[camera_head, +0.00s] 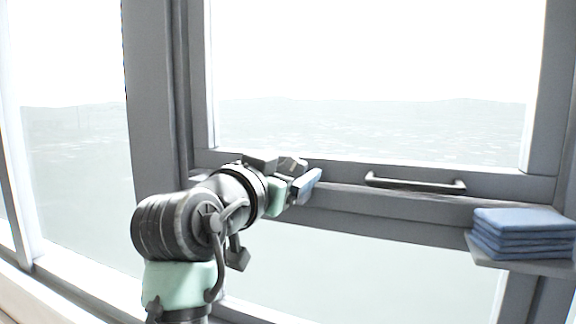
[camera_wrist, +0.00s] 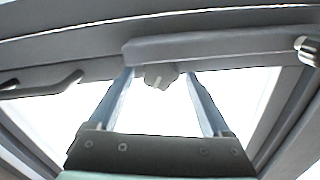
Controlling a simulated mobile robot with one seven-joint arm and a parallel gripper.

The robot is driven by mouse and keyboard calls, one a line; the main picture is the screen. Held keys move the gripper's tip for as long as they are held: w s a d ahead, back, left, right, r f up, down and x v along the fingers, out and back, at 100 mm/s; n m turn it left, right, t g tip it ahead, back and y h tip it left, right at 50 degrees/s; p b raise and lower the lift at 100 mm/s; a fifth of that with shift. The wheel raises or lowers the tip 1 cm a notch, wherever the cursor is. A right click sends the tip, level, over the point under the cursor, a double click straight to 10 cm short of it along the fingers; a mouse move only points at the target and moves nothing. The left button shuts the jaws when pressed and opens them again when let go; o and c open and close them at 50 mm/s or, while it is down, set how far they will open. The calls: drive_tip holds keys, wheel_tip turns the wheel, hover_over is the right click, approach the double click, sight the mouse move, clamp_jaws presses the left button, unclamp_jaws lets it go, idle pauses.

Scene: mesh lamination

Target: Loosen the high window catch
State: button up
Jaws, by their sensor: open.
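In the wrist view, a long grey bar (camera_wrist: 225,46), which looks like the window catch, runs along the frame. A short dark stub (camera_wrist: 160,77) sits under its left end, and a pale round metal piece (camera_wrist: 309,50) is at its right end. My gripper (camera_wrist: 160,73) is open, with one blue finger on each side of the stub; I see gaps on both sides. In the head view, my gripper (camera_head: 302,188) is at the window's lower rail, left of the handle. My arm and gripper hide most of the catch there.
A dark pull handle (camera_head: 415,184) is on the lower rail; what looks like it also shows at left in the wrist view (camera_wrist: 42,84). A stack of folded blue cloths (camera_head: 524,232) lies on a small grey shelf (camera_head: 500,263) at the right. A thick post (camera_head: 155,90) stands left of the sash.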

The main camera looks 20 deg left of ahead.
clamp_jaws()
idle(0.3)
drive_tip(key=shift+n, duration=0.4)
drive_tip(key=shift+a+r+n, duration=0.1)
drive_tip(key=shift+n, duration=2.3)
unclamp_jaws()
